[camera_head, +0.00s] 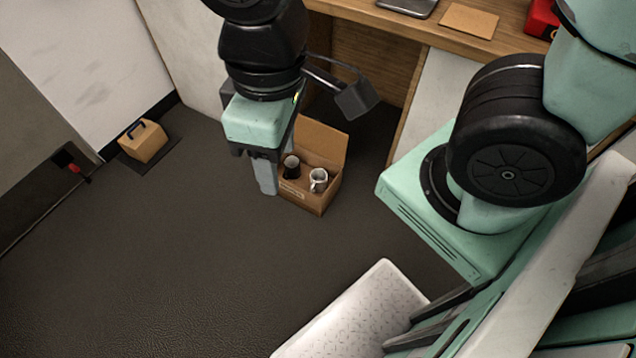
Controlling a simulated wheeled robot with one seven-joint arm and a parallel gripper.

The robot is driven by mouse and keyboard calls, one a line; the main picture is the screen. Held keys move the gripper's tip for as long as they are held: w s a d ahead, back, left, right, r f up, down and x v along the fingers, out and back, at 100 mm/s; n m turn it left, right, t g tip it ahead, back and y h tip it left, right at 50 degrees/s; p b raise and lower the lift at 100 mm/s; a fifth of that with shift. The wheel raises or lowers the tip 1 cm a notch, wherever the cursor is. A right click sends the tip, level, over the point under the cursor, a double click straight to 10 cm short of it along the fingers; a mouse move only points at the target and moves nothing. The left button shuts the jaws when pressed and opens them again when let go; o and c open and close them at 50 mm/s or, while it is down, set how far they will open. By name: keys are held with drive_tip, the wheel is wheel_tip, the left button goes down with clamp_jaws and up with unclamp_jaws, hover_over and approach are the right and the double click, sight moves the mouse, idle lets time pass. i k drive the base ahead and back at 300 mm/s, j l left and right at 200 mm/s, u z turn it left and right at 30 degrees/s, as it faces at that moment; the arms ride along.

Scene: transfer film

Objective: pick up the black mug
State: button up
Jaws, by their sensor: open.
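The black mug (291,167) stands in an open cardboard box (306,199) on the dark floor, near the middle of the head view. A white mug with dark markings (318,180) is in the same box, just right of the black mug. My gripper (268,182) points down at the left side of the box, its fingers close to the box's left edge. It is open, and nothing shows between the fingers. The near finger overlaps the box's left side in the picture. I cannot tell whether it touches the box.
A wooden desk (455,42) stands behind the box, with a brown pad (468,21) and a red object (541,19) on it. The floor (150,250) at left is clear.

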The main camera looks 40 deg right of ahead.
sight(292, 163)
drive_tip(key=z, duration=1)
drive_tip(key=i+j+z, duration=0.15)
drive_tip(key=j+z, duration=0.25)
drive_tip(key=i+j+z, duration=0.1)
drive_tip(key=j+z, duration=1.15)
drive_tip(key=j, duration=0.5)
drive_tip(key=k+j+z, duration=0.1)
drive_tip(key=j, duration=0.35)
drive_tip(key=k+j, duration=0.1)
drive_tip(key=j, duration=0.4)
drive_tip(key=k+j+z, duration=0.1)
drive_tip(key=j, duration=0.4)
